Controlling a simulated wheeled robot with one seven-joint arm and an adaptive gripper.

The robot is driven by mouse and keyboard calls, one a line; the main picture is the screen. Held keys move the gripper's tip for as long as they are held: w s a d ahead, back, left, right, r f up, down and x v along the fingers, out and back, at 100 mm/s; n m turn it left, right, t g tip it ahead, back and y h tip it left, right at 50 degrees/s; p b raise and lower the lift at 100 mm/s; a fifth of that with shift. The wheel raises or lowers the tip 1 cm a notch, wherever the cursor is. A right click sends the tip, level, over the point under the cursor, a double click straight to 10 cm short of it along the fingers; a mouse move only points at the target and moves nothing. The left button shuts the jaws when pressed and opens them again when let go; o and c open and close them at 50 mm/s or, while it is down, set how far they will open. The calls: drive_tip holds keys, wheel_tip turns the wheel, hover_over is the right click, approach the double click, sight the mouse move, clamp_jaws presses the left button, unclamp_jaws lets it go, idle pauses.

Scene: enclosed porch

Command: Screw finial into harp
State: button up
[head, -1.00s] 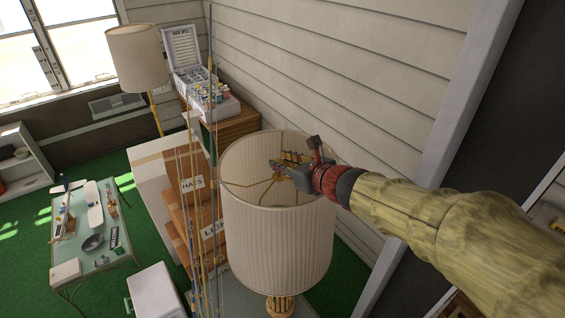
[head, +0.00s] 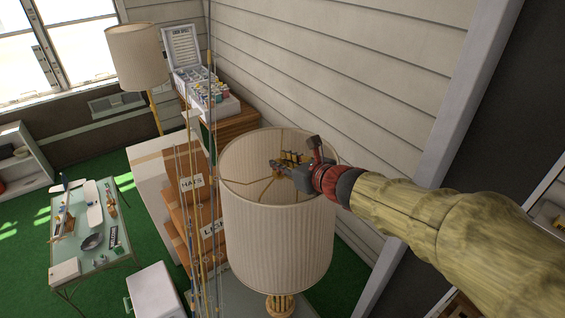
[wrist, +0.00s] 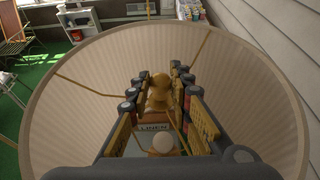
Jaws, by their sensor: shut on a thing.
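The tall pleated cream lampshade (head: 278,240) stands upright on its lamp in front of me, open at the top. My gripper (head: 276,165) reaches in from the right over the rim, at the middle of the top opening. In the wrist view my gripper (wrist: 158,80) is shut on the brass finial (wrist: 159,96), a round-topped knob between the fingers. Thin brass spokes (wrist: 85,88) run from the shade's rim toward the centre. A pale round bulb (wrist: 163,143) shows below. The harp and the finial's thread are hidden or too small to tell apart, so I cannot see whether they touch.
Several fishing rods (head: 190,215) stand close to the shade's left. Stacked boxes (head: 172,210) and a cabinet with an open white case (head: 195,75) are behind. The siding wall (head: 330,60) runs close behind on the right. A glass table (head: 85,260) stands at left.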

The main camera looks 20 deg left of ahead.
drive_tip(key=shift+f+b, duration=0.35)
idle(0.4)
drive_tip(key=shift+a+b, duration=0.1)
drive_tip(key=shift+b, duration=0.4)
drive_tip(key=shift+s+a+m+t+h+b, duration=0.15)
drive_tip(key=shift+m+t+h+b, duration=1.2)
drive_tip(key=shift+b, duration=2.35)
drive_tip(key=shift+s+a+m+t+h+b, duration=0.1)
drive_tip(key=shift+m+t+h+b, duration=0.55)
drive_tip(key=shift+b, duration=2.3)
drive_tip(key=shift+m+h+b, duration=0.7)
drive_tip(key=shift+m+b, duration=0.2)
drive_tip(key=shift+b, duration=0.1)
drive_tip(key=shift+a+f+m+h+b, duration=0.1)
drive_tip(key=shift+a+m+h+b, duration=0.15)
drive_tip(key=shift+m+h+b, duration=0.75)
drive_tip(key=shift+s+b, duration=0.1)
drive_tip(key=shift+b, duration=0.3)
drive_tip(key=shift+h, duration=0.3)
drive_tip(key=shift+m+t+h, duration=0.3)
drive_tip(key=shift+m+h, duration=0.1)
